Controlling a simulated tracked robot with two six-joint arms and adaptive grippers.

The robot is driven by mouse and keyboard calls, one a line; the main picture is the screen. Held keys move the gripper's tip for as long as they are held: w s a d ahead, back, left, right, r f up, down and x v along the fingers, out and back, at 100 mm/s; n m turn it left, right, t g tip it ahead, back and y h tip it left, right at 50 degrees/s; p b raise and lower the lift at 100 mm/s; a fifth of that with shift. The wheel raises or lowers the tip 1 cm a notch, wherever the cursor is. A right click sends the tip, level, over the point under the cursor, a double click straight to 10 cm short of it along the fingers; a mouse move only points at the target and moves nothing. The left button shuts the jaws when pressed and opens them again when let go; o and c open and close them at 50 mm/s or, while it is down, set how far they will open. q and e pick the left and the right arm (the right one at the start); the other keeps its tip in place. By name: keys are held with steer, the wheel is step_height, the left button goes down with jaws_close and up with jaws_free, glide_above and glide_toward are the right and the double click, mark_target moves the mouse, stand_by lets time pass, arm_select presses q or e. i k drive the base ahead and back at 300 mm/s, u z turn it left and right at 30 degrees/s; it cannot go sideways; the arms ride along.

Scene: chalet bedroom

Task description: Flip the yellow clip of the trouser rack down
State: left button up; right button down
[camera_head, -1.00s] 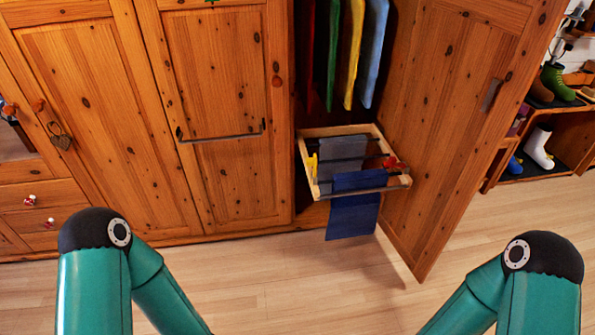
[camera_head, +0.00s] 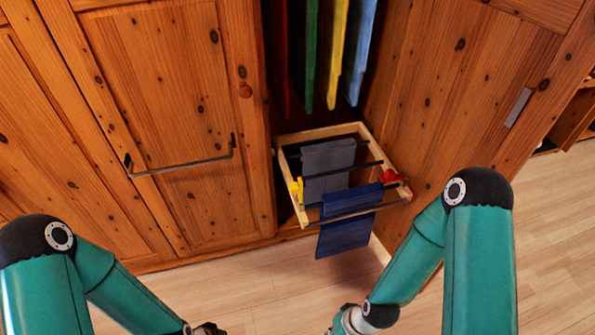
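The trouser rack (camera_head: 366,135) is a pale wooden frame with dark bars, pulled out of the open wardrobe. The yellow clip (camera_head: 297,189) is at the rack's left side, near the front, and stands up above the frame. A red clip (camera_head: 393,177) is at the right side. Grey trousers (camera_head: 327,170) and blue trousers (camera_head: 346,225) hang over the bars. My two arms reach in from the bottom, below and in front of the rack. Their grippers are cut off by the lower picture edge, so their fingers do not show.
The open wardrobe door (camera_head: 455,110) stands to the right of the rack. Red, green, yellow and blue clothes (camera_head: 360,50) hang above it. A closed door (camera_head: 165,110) with a metal bar (camera_head: 182,167) is on the left. The wooden floor (camera_head: 250,295) in front is clear.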

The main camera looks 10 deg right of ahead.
mark_target(296, 187)
steer(key=i, duration=0.35)
steer(key=z, duration=0.2)
steer(key=k, duration=1.3)
steer(key=u, duration=0.55)
steer(key=i, duration=2.15)
steer(key=z, duration=0.25)
